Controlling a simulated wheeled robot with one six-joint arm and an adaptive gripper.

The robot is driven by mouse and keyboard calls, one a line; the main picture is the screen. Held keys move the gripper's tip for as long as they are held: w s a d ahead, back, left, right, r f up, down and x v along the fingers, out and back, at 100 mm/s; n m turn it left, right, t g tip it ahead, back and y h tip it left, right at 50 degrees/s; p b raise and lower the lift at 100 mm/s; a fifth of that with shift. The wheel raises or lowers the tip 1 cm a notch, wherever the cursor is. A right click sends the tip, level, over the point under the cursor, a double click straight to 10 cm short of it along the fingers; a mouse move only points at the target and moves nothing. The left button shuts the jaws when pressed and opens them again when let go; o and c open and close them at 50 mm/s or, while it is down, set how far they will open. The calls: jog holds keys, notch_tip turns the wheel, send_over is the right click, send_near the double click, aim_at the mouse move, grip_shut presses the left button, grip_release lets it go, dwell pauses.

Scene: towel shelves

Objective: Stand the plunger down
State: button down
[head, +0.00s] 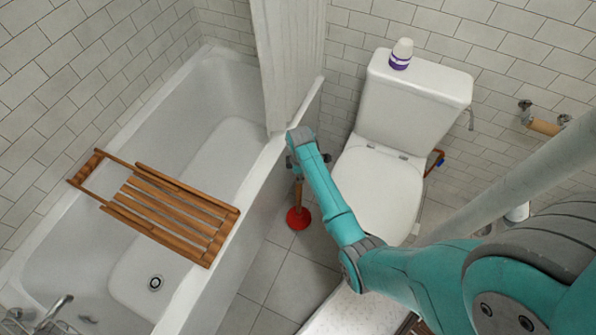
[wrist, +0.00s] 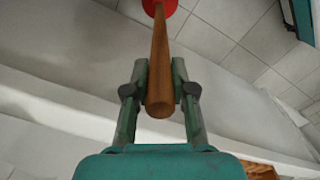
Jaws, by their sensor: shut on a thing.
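The plunger has a red rubber cup and a brown wooden handle. In the head view its cup (head: 298,218) is low over the grey floor tiles, between the bathtub and the toilet, below my gripper (head: 299,177). I cannot tell whether the cup touches the floor. In the wrist view the handle (wrist: 159,60) runs between the two fingers of my gripper (wrist: 160,88), which is shut on it near its end. The red cup is at the top edge of that view, partly cut off. My arm hides the upper handle in the head view.
The white bathtub (head: 215,150) with a wooden rack (head: 165,205) across it is on the left. A white curtain (head: 285,60) hangs at its far end. The toilet (head: 378,190) stands close on the right, with a bottle (head: 401,54) on its tank. Floor tiles (head: 262,270) nearer are clear.

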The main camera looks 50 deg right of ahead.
jog(key=shift+f, duration=4.85)
jog(key=c, duration=0.9)
grip_release()
notch_tip(320, 180, up, 12)
send_over(300, 187)
jog(key=w, duration=0.1)
jog(key=shift+d, duration=0.35)
jog(key=shift+f, duration=0.1)
